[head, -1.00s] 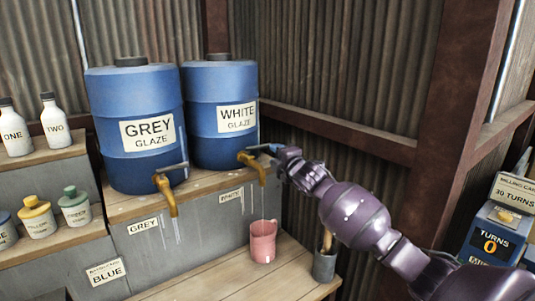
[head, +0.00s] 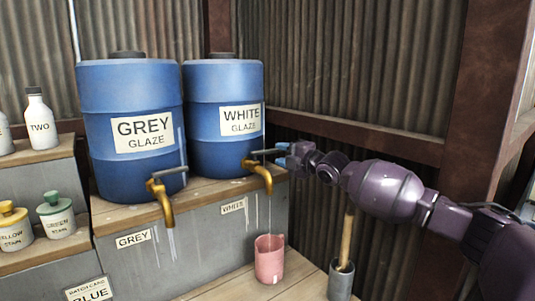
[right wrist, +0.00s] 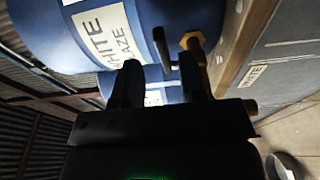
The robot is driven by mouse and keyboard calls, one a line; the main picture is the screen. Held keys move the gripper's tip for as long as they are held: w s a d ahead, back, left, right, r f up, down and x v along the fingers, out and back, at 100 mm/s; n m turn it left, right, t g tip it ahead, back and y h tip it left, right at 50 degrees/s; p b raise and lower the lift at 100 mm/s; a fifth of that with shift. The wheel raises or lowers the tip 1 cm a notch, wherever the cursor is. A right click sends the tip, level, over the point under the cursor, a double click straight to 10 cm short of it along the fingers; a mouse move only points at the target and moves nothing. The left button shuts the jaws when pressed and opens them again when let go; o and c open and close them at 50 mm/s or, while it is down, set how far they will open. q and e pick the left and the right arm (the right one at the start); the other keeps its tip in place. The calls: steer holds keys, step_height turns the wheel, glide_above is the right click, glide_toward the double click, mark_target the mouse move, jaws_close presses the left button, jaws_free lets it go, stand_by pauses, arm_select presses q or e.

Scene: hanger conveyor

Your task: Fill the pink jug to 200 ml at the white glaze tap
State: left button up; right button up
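The pink jug (head: 269,259) stands upright on the low wooden shelf under the brass white glaze tap (head: 262,176). The tap sits on the blue drum labelled WHITE GLAZE (head: 223,95). A thin pale line runs from below the spout toward the jug; I cannot tell whether it is glaze or a drip mark. The level inside the jug is not visible. My right gripper (head: 283,152) is at the end of the tap's dark lever (head: 263,152). In the right wrist view the fingers (right wrist: 160,78) are apart, with the lever (right wrist: 160,45) between or just beyond their tips. My left gripper is out of view.
The GREY GLAZE drum (head: 130,90) and its tap (head: 161,200) stand to the left. A grey pot (head: 341,281) with a wooden handle stands right of the jug, below my right arm. Stain bottles (head: 56,215) sit on steps at left.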

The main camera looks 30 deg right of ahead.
mark_target(274, 152)
steer(key=x, duration=0.2)
steer(key=b+x, duration=0.1)
steer(key=x, duration=0.1)
steer(key=shift+f, duration=0.3)
steer(key=shift+b+x, duration=0.4)
steer(key=shift+x, duration=0.5)
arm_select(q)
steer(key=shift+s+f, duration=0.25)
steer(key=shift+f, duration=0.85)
arm_select(e)
steer(key=shift+w+a+r, duration=0.1)
steer(key=shift+w+r, duration=0.05)
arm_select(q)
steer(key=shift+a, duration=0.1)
arm_select(e)
jaws_close()
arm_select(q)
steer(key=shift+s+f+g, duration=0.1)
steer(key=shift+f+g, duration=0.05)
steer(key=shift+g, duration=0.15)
